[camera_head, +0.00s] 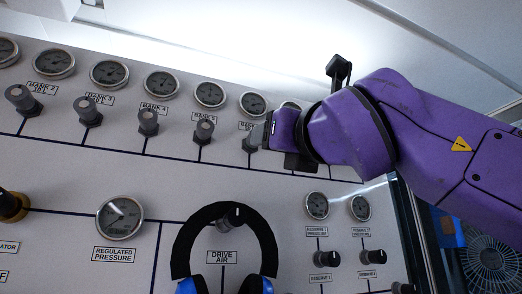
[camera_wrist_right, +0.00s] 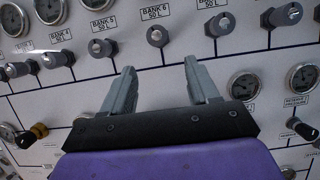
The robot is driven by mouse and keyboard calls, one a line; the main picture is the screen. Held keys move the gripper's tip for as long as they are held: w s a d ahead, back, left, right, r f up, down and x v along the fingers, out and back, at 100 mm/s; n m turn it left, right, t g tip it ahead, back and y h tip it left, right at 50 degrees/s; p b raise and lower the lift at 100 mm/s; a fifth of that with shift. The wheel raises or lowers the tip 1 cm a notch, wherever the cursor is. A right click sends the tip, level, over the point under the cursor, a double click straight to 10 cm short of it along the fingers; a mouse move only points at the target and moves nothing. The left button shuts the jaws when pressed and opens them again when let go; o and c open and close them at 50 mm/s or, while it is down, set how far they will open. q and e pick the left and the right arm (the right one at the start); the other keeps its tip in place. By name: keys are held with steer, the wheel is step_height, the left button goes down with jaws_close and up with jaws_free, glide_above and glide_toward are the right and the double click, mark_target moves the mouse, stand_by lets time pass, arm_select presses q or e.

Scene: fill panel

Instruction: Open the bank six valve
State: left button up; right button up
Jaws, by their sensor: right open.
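The bank six valve is a grey knob on the sloping panel, under the bank six label. In the wrist view the bank six knob (camera_wrist_right: 157,37) lies ahead of and between the two fingers. In the head view its knob (camera_head: 252,140) shows just left of my gripper and is partly covered by it. My right gripper (camera_wrist_right: 157,72) is open, with nothing between its fingers. In the head view my right gripper (camera_head: 264,136) comes in from the right at the upper valve row. Whether a fingertip touches the knob cannot be told. My left gripper is not in view.
The bank five knob (camera_head: 204,131) and bank four knob (camera_head: 148,122) stand close by in the same row, with round gauges (camera_head: 210,94) above. Below are a regulated pressure gauge (camera_head: 120,217), a drive air knob (camera_head: 231,219) and the reserve knobs (camera_head: 327,259).

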steer(key=r+p+x, duration=0.1)
steer(key=p+x, duration=0.5)
steer(key=x, duration=0.2)
steer(key=shift+a+r, duration=0.15)
steer(key=shift+a, duration=0.05)
steer(key=shift+w+d, duration=0.1)
steer(key=shift+w, duration=0.05)
steer(key=c, duration=1)
